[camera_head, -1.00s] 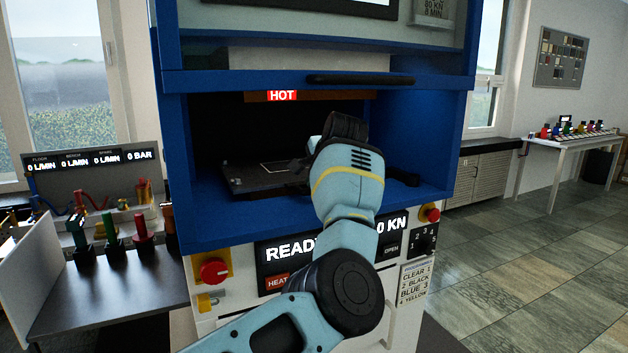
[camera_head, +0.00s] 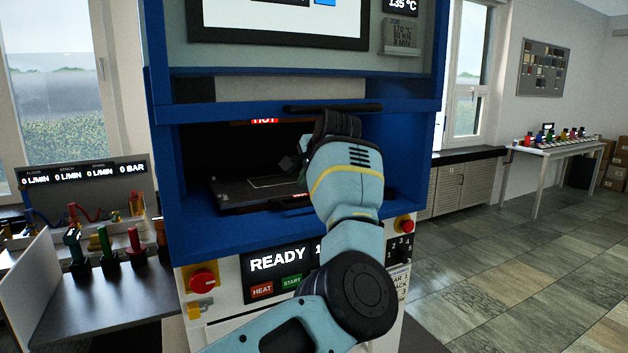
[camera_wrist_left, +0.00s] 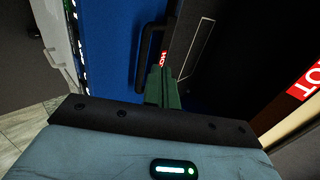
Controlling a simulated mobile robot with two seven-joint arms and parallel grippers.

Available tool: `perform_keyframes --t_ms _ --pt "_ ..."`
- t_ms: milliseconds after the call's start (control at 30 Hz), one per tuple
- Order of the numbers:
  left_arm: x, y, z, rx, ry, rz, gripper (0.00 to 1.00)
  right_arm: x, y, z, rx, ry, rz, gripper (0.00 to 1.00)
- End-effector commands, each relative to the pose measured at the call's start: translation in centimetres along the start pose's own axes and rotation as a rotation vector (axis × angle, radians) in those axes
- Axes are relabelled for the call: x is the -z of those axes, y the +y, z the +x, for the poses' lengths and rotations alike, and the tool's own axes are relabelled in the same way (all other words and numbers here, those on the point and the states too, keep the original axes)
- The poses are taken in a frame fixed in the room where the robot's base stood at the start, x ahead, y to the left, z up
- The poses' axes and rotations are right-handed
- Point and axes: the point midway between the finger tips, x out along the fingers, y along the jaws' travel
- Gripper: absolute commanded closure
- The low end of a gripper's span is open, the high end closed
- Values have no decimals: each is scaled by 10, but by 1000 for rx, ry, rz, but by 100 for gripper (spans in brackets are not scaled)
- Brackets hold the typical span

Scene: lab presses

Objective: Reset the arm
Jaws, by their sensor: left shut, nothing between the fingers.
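My left arm reaches across the front of the blue press (camera_head: 405,225). The left gripper (camera_head: 290,163) is in front of the press opening, partly hidden by my own wrist. In the left wrist view its green fingers (camera_wrist_left: 162,87) are shut together with nothing between them. The black lower platen (camera_head: 235,192) with a thin white rectangle outline lies in the opening, and nothing shows on its visible part. My right gripper is not in view.
A black bar handle (camera_head: 300,108) runs above the opening. A red HOT label (camera_head: 264,121) marks the upper part. The panel (camera_head: 277,262) reads READY. A red knob (camera_head: 203,280) sits at lower left. A side bench (camera_head: 105,300) stands left; the floor (camera_head: 480,265) at right is clear.

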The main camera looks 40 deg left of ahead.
Motion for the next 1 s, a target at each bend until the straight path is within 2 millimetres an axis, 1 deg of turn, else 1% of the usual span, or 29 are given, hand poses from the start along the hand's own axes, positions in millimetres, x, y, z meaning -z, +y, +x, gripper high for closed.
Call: perform_keyframes --t_ms 300,367,467,567,600,667,733,800,867,967,1000 --pt "-1 0 3 10 -8 8 100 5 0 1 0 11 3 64" --pt "-6 0 8 35 -29 29 100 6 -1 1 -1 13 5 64" --pt "-21 -3 26 134 -106 108 100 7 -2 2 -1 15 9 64" --pt "-45 -9 45 297 -236 263 100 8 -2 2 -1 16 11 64" --pt "-54 -12 49 370 -296 343 100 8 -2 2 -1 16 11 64" --pt "-64 -15 52 477 -384 471 100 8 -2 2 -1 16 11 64" --pt "-72 -17 50 595 -489 628 100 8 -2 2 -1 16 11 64" --pt "-75 -16 46 708 -593 797 100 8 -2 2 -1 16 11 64" --pt "-73 -11 39 801 -679 946 100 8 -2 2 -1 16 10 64" --pt "-62 5 27 950 -822 1208 100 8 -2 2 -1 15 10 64" --pt "-56 15 23 1008 -878 1316 100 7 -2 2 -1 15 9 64"
